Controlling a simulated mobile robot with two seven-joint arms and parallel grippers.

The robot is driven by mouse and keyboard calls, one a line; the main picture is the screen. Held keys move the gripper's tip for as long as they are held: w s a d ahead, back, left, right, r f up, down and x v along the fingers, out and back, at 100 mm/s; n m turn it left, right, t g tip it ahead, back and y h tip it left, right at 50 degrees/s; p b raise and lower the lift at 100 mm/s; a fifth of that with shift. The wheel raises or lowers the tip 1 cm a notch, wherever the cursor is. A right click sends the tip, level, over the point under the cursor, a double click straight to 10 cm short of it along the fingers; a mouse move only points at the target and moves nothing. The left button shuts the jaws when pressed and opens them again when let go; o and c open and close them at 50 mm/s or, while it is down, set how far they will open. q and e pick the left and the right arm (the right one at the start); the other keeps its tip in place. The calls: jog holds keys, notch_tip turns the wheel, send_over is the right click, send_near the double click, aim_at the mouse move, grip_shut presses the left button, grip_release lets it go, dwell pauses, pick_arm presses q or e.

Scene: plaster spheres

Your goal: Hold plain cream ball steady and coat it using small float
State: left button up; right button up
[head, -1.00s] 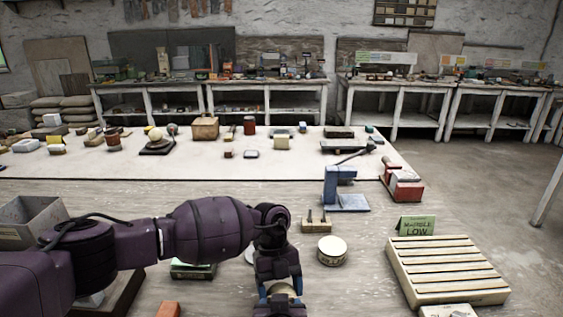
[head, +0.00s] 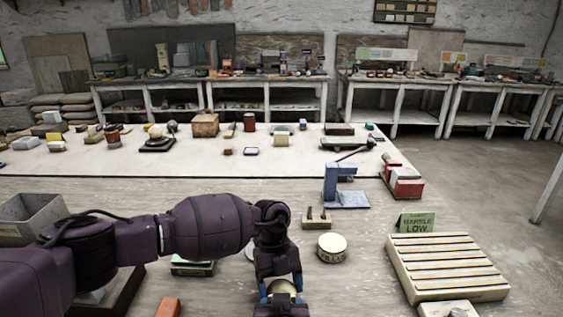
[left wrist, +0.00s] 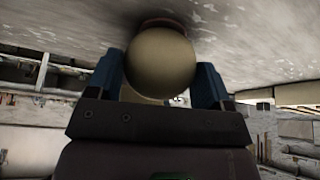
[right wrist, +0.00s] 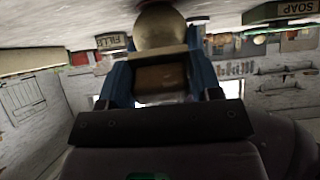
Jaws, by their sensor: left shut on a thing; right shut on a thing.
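In the right wrist view my right gripper (right wrist: 165,78) is shut on the small float (right wrist: 160,77), a brown block with a pale edge. The ball (right wrist: 160,25) is right beyond the float; I cannot tell whether they touch. The right gripper is outside the head view.
A round tin (head: 331,247), a blue stand (head: 345,190) and a small wooden holder (head: 316,220) stand beyond the gripper. A slatted rack (head: 445,265) and a green sign (head: 416,222) are at right. A grey bin (head: 30,215) and an orange block (head: 168,307) are at left.

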jog(key=shift+s+r, duration=0.1)
jog(key=shift+v, duration=1.15)
pick_arm(q)
jog(key=o, duration=0.9)
jog(key=shift+w+r, duration=0.1)
jog(key=shift+r, duration=0.05)
jog(key=shift+v, duration=3.35)
jog(key=v, duration=1.2)
